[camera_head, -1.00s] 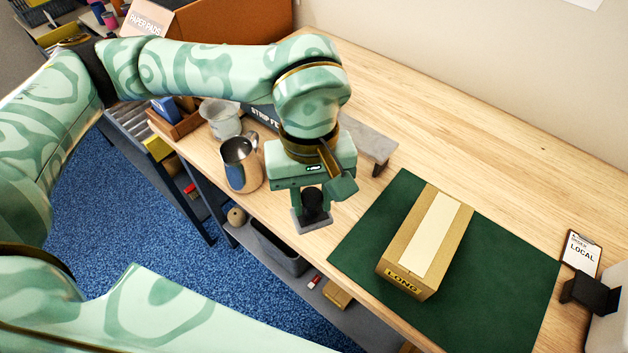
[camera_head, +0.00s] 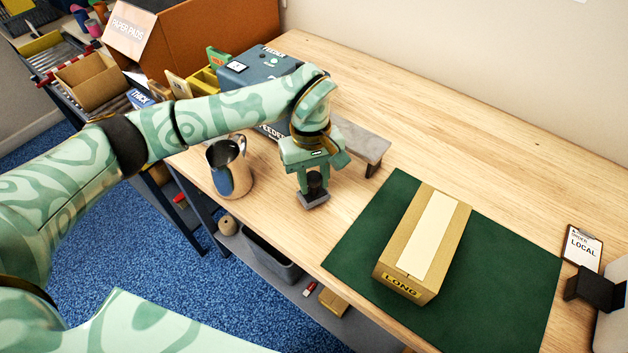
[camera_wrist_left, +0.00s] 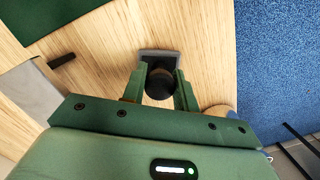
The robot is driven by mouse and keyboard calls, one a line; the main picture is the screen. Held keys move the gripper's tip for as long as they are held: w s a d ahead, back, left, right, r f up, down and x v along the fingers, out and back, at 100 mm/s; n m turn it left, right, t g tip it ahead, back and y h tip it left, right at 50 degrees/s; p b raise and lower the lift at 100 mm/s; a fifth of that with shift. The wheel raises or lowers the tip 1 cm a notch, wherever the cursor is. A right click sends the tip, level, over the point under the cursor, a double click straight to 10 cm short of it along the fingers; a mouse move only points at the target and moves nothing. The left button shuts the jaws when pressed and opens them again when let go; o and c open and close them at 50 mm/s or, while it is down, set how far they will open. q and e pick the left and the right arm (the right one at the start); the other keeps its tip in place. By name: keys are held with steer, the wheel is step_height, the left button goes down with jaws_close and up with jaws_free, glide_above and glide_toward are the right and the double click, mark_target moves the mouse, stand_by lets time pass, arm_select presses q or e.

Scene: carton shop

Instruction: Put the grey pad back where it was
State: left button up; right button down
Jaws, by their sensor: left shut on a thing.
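The grey pad (camera_head: 314,202) is a small flat grey block with a round black knob on top. My left gripper (camera_head: 314,180) is shut on the knob, with the pad below the fingers, over the wooden table near its front edge. I cannot tell whether the pad touches the table. In the left wrist view, the fingers (camera_wrist_left: 160,88) stand on both sides of the black knob, and the grey pad (camera_wrist_left: 160,56) shows behind it. My right gripper is not in view.
A metal jug (camera_head: 230,170) stands left of the gripper. A grey raised ledge (camera_head: 362,142) lies just behind it, by the feeder box (camera_head: 262,70). A green mat (camera_head: 350,245) with a long carton (camera_head: 425,240) is to the right. The back of the table is clear.

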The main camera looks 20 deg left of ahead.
arm_select(q)
steer(key=shift+f, duration=0.4)
steer(key=shift+f, duration=0.15)
steer(key=o, duration=0.9)
steer(key=r, duration=0.4)
steer(key=r+p, duration=0.1)
steer(key=r, duration=0.3)
steer(key=w+a+r, duration=0.1)
steer(key=r, duration=0.3)
steer(key=shift+w+r+p, duration=0.1)
steer(key=shift+r+p, duration=0.05)
steer(key=shift+p, duration=0.2)
